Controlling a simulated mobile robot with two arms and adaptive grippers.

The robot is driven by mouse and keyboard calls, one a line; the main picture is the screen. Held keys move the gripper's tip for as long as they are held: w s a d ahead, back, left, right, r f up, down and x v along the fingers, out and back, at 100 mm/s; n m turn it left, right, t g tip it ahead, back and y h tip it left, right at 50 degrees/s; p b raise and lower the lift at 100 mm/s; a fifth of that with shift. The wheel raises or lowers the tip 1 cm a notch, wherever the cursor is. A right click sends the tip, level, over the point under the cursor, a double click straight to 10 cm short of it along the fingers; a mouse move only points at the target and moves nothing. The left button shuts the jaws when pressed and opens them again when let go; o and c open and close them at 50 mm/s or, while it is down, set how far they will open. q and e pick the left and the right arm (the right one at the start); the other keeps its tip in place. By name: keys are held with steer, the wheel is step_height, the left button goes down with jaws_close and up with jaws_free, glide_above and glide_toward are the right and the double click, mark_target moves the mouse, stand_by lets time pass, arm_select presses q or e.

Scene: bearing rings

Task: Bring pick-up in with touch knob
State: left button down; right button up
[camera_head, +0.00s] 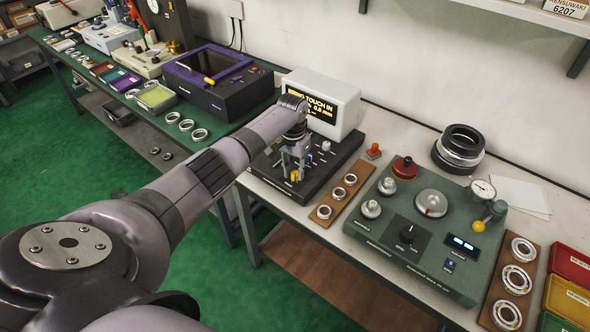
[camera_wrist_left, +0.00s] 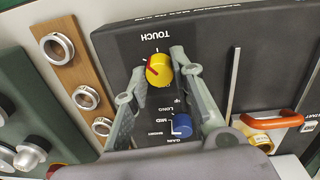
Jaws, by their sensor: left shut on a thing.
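The yellow touch knob (camera_wrist_left: 159,70) with a red pointer line sits on a black panel beside the printed word TOUCH. My left gripper (camera_wrist_left: 157,62) has its two fingers on either side of this knob and is shut on it. In the head view my left gripper (camera_head: 296,164) reaches down onto the black instrument (camera_head: 260,178), and its fingers partly hide the panel. A blue gain knob (camera_wrist_left: 182,126) sits nearer the wrist on the same panel. A white display box (camera_head: 335,92) reads "BRING TOUCH IN" with what looks like 0.8 mm. I cannot make out the pick-up clearly. My right gripper is not in view.
A wooden strip with rings (camera_head: 341,197) lies right of the black instrument, then a green tester (camera_head: 420,245). An orange handle (camera_wrist_left: 272,122) and a thin metal rod (camera_wrist_left: 233,85) are near my fingers. A purple-framed box (camera_head: 215,80) stands to the left.

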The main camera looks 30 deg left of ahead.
mark_target(294, 171)
arm_select(q)
steer(key=shift+m, duration=2.3)
steer(key=c, duration=1.3)
jaws_free()
steer(key=shift+c, duration=0.2)
steer(key=shift+r, duration=0.1)
step_height(294, 171, up, 12)
steer(key=shift+a, duration=0.2)
steer(key=shift+w, duration=0.15)
